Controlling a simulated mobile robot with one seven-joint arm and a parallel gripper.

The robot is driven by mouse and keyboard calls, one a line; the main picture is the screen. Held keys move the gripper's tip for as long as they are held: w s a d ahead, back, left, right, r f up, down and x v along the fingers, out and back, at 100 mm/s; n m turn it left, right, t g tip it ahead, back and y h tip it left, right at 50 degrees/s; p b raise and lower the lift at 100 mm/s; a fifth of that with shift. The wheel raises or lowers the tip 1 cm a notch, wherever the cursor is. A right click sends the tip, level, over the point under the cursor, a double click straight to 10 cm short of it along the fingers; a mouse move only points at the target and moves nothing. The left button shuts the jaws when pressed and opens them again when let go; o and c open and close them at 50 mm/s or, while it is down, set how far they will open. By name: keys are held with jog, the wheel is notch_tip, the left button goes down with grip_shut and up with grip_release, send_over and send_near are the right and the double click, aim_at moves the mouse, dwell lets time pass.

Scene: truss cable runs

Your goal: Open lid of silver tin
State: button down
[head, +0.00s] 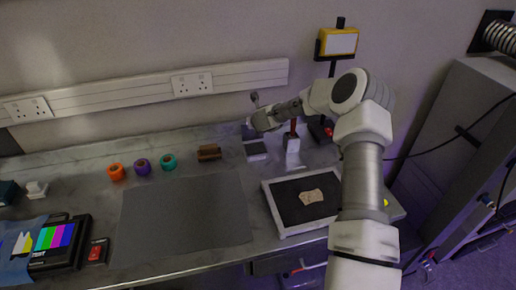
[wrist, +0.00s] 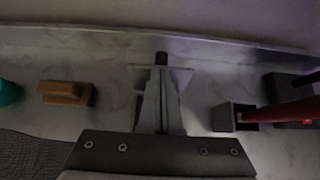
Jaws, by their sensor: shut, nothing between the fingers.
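The silver tin (head: 256,154) stands at the back of the bench, a small light-rimmed box with a dark inside. A grey plate at its back edge (head: 247,131) looks like its lid standing raised, partly hidden by my gripper (head: 257,122). In the wrist view my gripper (wrist: 161,62) is shut and empty, with its fingers in front of a pale grey plate (wrist: 182,76). I cannot tell whether the fingers touch the plate. The tin's body is mostly hidden there by the gripper.
A wooden block (head: 209,152) lies left of the tin, and a white holder with a red-brown handle (head: 291,143) stands right. A white-rimmed tray (head: 270,203) is in front. Orange (head: 116,172), purple (head: 142,166) and teal (head: 168,162) rings lie left. The grey mat (head: 185,215) is clear.

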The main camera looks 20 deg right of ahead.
jog(key=shift+w+r, duration=0.1)
jog(key=shift+w, duration=0.55)
dwell(0.4)
